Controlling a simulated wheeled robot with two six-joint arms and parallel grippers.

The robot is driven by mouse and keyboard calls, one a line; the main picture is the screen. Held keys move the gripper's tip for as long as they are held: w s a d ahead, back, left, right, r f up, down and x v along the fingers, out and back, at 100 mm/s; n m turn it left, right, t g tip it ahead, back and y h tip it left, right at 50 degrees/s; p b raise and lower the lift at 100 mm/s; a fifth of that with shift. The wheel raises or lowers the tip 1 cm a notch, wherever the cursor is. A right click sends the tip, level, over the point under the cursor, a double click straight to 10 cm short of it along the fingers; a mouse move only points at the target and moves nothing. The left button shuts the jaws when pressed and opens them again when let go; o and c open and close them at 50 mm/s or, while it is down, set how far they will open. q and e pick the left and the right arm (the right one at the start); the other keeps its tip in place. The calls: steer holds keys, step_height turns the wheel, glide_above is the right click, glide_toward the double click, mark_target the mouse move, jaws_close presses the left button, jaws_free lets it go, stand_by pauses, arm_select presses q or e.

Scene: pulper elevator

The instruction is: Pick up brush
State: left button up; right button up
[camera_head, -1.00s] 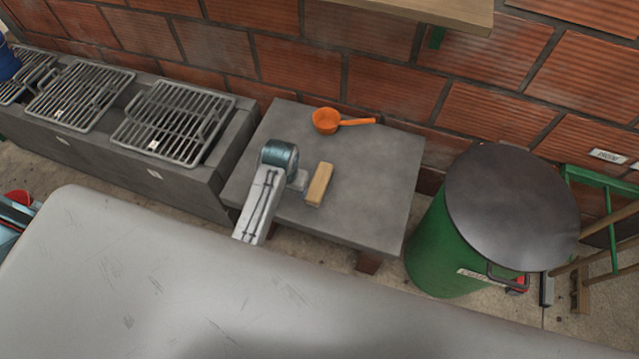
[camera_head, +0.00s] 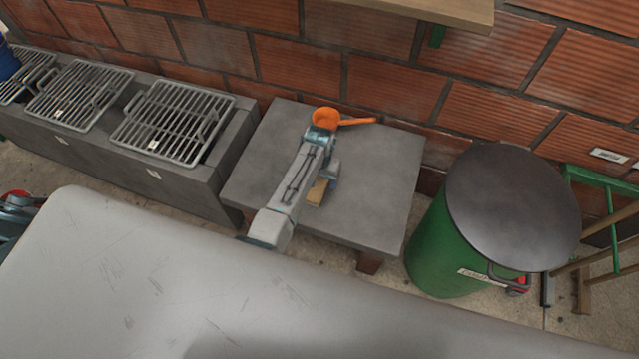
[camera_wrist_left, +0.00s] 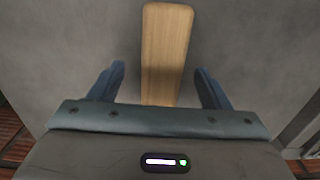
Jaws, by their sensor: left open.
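The brush shows as a light wooden block (camera_head: 317,192) on the grey low table (camera_head: 385,190), mostly hidden behind my left arm in the head view. In the left wrist view the wooden block (camera_wrist_left: 165,52) lies lengthwise, with its near end between the two blue fingers of my left gripper (camera_wrist_left: 160,88). The fingers are apart, with a gap on each side of the wood. In the head view my left gripper (camera_head: 330,180) is over the block. Any bristles are hidden.
An orange ladle (camera_head: 340,120) lies at the table's back edge, close to my left arm. A green barrel (camera_head: 440,245) with a dark lid stands right of the table. Metal grates (camera_head: 170,120) are on the left. A brick wall (camera_head: 390,85) is behind.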

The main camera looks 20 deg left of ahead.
mark_target(319, 183)
arm_select(q)
step_height(319, 183, down, 4)
steer(key=shift+w+a+r, duration=0.1)
steer(key=shift+a+r, duration=0.05)
arm_select(e)
steer(key=shift+r, duration=0.3)
arm_select(q)
steer(key=c, duration=1)
steer(key=shift+c, duration=1)
arm_select(e)
steer(key=shift+w, duration=0.15)
steer(key=shift+w, duration=0.1)
